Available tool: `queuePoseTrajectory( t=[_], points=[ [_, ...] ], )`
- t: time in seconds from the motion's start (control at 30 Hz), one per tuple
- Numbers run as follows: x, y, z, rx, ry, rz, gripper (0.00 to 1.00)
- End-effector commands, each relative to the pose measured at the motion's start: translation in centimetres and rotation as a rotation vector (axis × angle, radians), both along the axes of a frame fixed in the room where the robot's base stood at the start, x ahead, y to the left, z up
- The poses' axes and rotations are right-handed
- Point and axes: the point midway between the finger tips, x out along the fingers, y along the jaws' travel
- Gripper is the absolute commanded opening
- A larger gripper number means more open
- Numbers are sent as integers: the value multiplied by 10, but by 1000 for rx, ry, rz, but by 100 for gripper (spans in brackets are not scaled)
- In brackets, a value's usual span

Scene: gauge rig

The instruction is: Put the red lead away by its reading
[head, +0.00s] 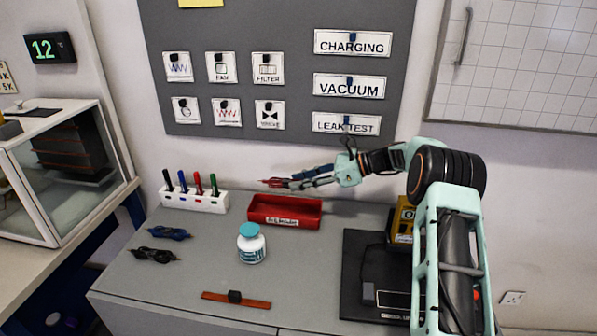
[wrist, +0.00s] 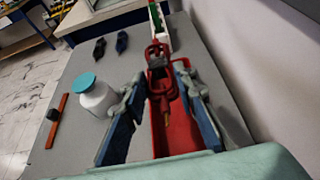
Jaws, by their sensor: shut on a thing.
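My gripper (head: 288,183) is shut on the red lead (head: 271,182), a bundled red cable with a dark tie. In the wrist view, my gripper (wrist: 160,84) has the red lead (wrist: 158,60) between the far ends of its blue-padded fingers. The lead hangs in the air above the red tray (head: 285,222), whose front label is too small to read surely. The tray (wrist: 165,140) also shows below the fingers in the wrist view. A yellow instrument (head: 403,220) stands partly hidden behind my arm; its reading is not visible. A wall display (head: 50,47) shows a green 12.
A blue lead (head: 170,233) and a black lead (head: 155,254) lie at the left. A white bottle (head: 252,248) with a teal lid stands before the tray. A white pen holder (head: 195,200) stands behind left. A red-brown strip (head: 236,300) lies in front. A black mat (head: 365,275) lies right.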

Motion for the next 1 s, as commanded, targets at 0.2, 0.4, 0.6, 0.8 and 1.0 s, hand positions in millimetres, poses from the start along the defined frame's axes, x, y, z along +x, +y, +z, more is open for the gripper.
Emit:
queuePoseTrajectory(
  t=[0.2, 0.4, 0.6, 0.8, 1.0],
  points=[
    [4, 5, -4, 0, -1, 11, 0],
    [4, 5, -16, 1, 0, 10, 0],
    [4, 5, -35, 1, 0, 10, 0],
    [3, 5, -55, 0, -1, 10, 0],
    [4, 5, -65, 1, -3, 10, 0]
  ],
)
